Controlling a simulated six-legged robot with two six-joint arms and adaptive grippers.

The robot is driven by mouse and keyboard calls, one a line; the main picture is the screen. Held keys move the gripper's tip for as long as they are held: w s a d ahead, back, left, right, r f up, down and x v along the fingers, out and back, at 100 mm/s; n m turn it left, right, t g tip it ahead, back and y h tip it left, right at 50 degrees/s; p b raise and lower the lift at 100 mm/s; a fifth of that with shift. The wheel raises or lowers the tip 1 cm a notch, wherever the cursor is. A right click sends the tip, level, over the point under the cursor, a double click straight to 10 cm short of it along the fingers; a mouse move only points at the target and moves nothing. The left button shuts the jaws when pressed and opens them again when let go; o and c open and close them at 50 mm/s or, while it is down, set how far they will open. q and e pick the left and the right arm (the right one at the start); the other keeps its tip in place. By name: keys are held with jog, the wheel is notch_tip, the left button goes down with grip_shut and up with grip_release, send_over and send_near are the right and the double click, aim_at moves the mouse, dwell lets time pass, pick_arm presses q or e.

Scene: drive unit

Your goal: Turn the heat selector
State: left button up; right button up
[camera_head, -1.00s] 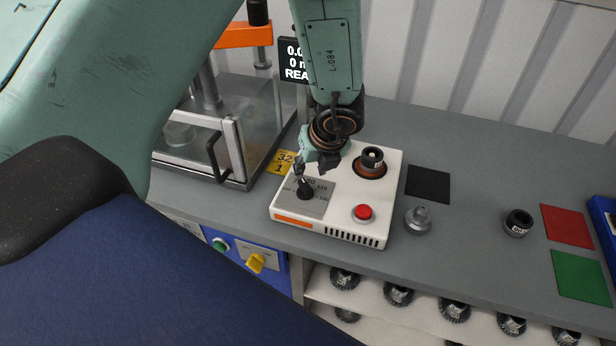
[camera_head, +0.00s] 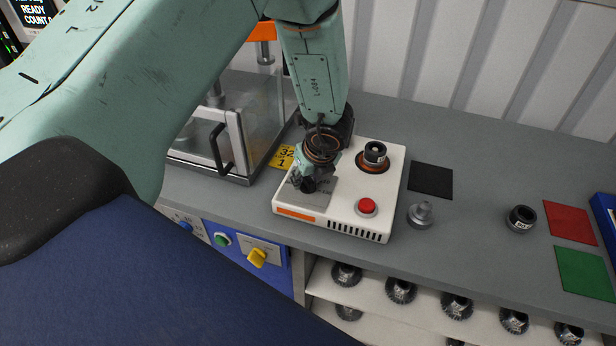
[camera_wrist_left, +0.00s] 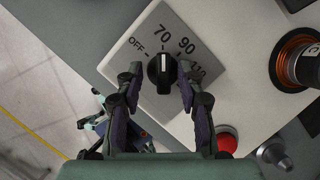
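The heat selector (camera_wrist_left: 162,72) is a black knob with a white mark on a grey dial plate (camera_wrist_left: 186,22) with OFF, 70, 90 and 110 printed on it. In the left wrist view its mark points up the picture, close to the 70. The plate sits on a white heater box (camera_head: 340,215), seen in the head view. My left gripper (camera_wrist_left: 161,76) has its two fingers on either side of the knob, with small gaps showing. In the head view the left gripper (camera_head: 308,184) covers the knob. My right gripper is not in view.
On the box are a red button (camera_head: 367,206) and a dark part in an orange-ringed socket (camera_head: 374,152). A glass-guarded press (camera_head: 220,130) stands left. A metal part (camera_head: 421,214), a black pad (camera_head: 431,180) and red (camera_head: 570,224) and green (camera_head: 582,272) pads lie right.

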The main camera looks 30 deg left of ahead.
pick_arm(q)
jog(key=shift+w+d+f, duration=0.1)
jog(key=shift+w+f, duration=0.05)
jog(key=shift+w, duration=0.15)
jog(key=shift+c, duration=1.1)
jog(key=shift+s, duration=0.15)
grip_shut()
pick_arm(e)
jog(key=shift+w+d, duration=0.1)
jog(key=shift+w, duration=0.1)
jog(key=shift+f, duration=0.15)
